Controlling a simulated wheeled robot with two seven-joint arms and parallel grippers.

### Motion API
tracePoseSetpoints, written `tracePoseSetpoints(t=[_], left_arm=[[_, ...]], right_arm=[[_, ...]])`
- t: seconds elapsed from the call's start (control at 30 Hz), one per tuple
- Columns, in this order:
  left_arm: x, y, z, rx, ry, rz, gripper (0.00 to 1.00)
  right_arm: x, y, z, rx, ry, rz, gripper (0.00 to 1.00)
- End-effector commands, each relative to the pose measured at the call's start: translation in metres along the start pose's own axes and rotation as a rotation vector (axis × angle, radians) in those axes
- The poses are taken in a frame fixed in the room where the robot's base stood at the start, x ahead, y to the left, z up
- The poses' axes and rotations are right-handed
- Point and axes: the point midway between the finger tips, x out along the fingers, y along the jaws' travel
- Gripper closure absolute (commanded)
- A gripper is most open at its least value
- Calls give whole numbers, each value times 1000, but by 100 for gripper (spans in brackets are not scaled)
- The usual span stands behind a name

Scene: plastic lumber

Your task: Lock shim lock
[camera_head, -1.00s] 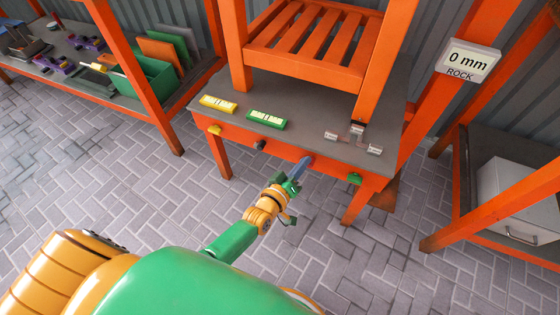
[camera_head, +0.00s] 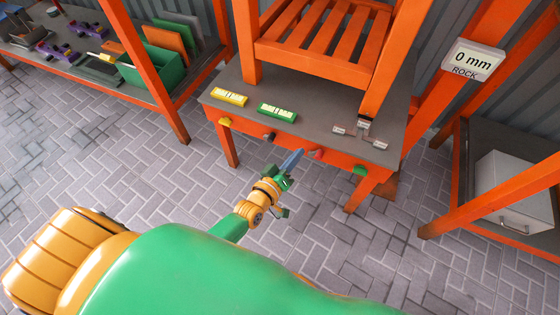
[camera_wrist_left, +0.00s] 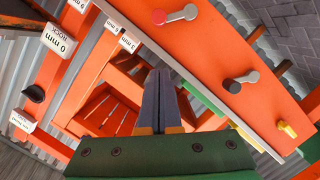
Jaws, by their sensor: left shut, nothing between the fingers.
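An orange bench (camera_head: 245,138) has a row of small levers on its front edge: yellow (camera_head: 225,122), black (camera_head: 269,137), red (camera_head: 317,154) and green (camera_head: 361,170). None carries a readable name, so I cannot tell which is the shim lock. My left gripper (camera_head: 301,152) is shut and empty in front of the bench edge, its tips just left of the red knob. In the left wrist view my closed grey fingers (camera_wrist_left: 159,75) point past the red-knobbed lever (camera_wrist_left: 175,16) and black-knobbed lever (camera_wrist_left: 240,80), apart from both. My right gripper is out of view.
An orange slatted frame (camera_head: 320,40) stands there. A sign (camera_head: 473,59) reads "0 mm ROCK". Paved floor is clear.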

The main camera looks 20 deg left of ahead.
Motion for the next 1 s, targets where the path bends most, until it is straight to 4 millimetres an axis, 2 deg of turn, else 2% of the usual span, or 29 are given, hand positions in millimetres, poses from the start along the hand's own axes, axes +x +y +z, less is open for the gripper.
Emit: tracePoseSetpoints(t=[0.03, 0.1, 0.3, 0.47, 0.87, 0.93, 0.97, 1.0], left_arm=[[-13, 3, -2, 0, -3, -2, 100], [-28, 3, -2, 0, -2, -1, 100], [-56, 1, 0, 0, -2, -1, 100], [-62, 1, 0, 0, 0, 1, 100], [-62, 0, 1, 1, -2, -1, 100], [-64, -11, 11, 32, -35, -31, 100], [-67, -21, 20, 61, -68, -59, 100], [-73, -40, 37, 116, -131, -110, 100]], right_arm=[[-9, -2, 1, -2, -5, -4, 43], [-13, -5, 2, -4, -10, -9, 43], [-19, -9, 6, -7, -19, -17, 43], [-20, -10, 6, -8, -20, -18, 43], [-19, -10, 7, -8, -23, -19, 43], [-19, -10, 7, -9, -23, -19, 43], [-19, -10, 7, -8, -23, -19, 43], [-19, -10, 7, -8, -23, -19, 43]])
